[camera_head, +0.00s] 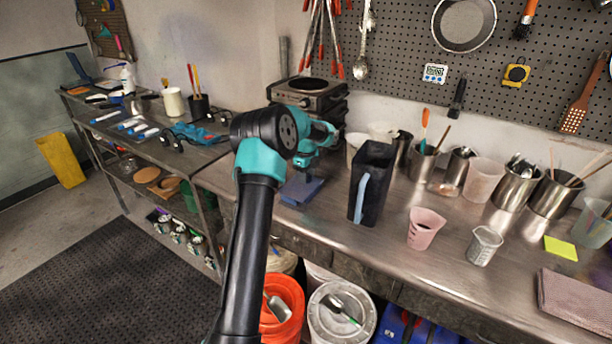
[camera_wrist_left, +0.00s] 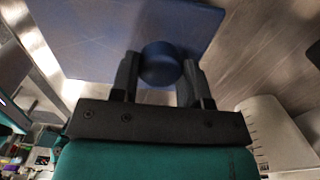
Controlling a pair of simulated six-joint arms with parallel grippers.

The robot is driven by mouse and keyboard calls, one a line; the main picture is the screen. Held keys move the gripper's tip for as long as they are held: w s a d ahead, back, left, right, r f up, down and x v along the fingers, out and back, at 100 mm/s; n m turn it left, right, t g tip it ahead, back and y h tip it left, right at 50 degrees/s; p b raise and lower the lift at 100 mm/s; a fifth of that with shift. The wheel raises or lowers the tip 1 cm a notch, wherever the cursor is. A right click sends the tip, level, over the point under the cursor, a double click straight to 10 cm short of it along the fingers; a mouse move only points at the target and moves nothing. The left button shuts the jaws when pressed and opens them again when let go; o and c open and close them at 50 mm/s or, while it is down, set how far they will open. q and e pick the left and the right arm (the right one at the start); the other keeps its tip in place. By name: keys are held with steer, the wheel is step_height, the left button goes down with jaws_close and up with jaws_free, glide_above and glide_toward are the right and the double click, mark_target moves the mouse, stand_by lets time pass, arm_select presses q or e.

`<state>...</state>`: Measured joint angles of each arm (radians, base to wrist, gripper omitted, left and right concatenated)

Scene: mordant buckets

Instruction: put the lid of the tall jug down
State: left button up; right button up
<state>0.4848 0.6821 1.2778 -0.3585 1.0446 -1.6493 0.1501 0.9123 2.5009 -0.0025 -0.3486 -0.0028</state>
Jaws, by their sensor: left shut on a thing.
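The tall jug (camera_head: 377,194) is black with a pale blue handle and stands upright on the steel counter, its top open. My left gripper (camera_head: 304,165) is left of the jug, low over the counter. In the left wrist view the gripper (camera_wrist_left: 160,82) is shut on a round dark-blue part of the lid (camera_wrist_left: 160,64). A flat blue square (camera_wrist_left: 90,40) lies behind that part and also shows under the gripper in the head view (camera_head: 301,191). I cannot tell whether it is the lid's plate or a separate mat. My right gripper is not in view.
A pink cup (camera_head: 424,229) and a small grey measuring cup (camera_head: 484,246) stand right of the jug. A hot plate (camera_head: 308,95) is behind my gripper. Steel pots with tools line the back. The counter's front edge is near the blue square.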

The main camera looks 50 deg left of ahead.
arm_select(q)
steer(key=shift+f, duration=0.3)
steer(key=o, duration=0.9)
steer(key=shift+r, duration=0.2)
step_height(320, 180, up, 12)
stand_by(0.7)
